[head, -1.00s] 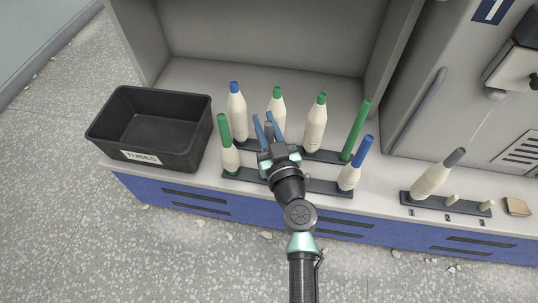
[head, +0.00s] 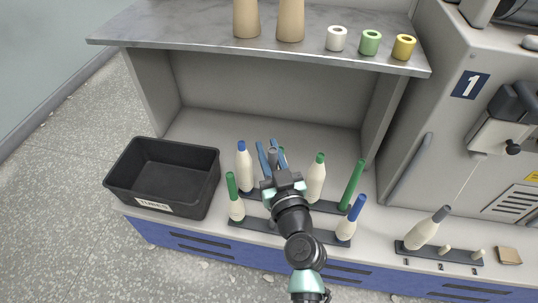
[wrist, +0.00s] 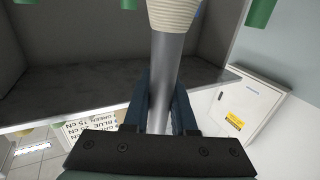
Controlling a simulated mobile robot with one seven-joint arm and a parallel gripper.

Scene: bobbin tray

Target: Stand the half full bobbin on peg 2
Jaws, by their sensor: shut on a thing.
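My gripper (head: 270,148) is shut on the grey tube of a bobbin, which also shows in the wrist view (wrist: 166,62). Cream yarn (wrist: 173,14) begins at the top edge there; how much is wound is cut off in the wrist view and hidden by my gripper in the head view. At the right, a peg rack (head: 468,258) is numbered 1, 2 and 3. Peg 2 (head: 444,250) and peg 3 (head: 478,253) are bare.
Around my gripper, two dark racks (head: 330,238) hold several blue- and green-topped bobbins and a bare green tube (head: 352,186). A black TUBES bin (head: 165,211) stands left. A shelf (head: 200,35) with cones and rings overhangs the back. A tan block (head: 509,255) lies beside the peg rack.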

